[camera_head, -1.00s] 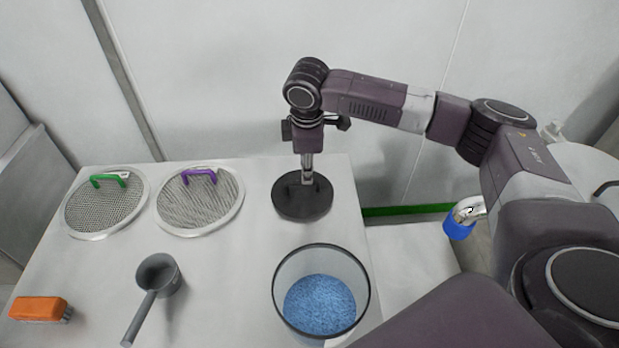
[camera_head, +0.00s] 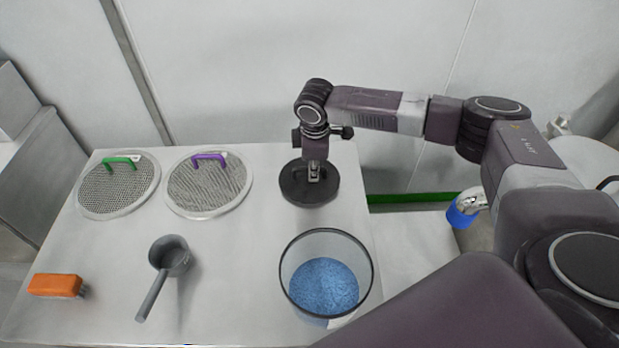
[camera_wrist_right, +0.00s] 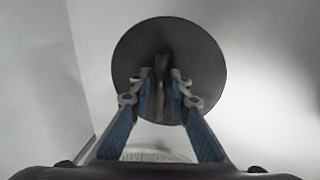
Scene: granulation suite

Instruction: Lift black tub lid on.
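The black tub lid (camera_head: 293,193) is a round dark disc lying flat on the white table, behind the clear tub. In the right wrist view the lid (camera_wrist_right: 205,62) shows with its upright loop handle (camera_wrist_right: 160,70). My right gripper (camera_head: 314,172) reaches down from above. Its fingertips (camera_wrist_right: 161,92) stand close on both sides of the handle and look shut on it. The clear tub (camera_head: 366,270) stands upright and open at the table's front right, with blue granules (camera_head: 323,286) inside. My left gripper is not in view.
Two round sieves, one with a green handle (camera_head: 121,160) and one with a purple handle (camera_head: 209,158), lie left of the lid. A grey scoop (camera_head: 168,257) and an orange brush (camera_head: 55,286) lie nearer the front. Bare table (camera_head: 235,255) lies between scoop and tub.

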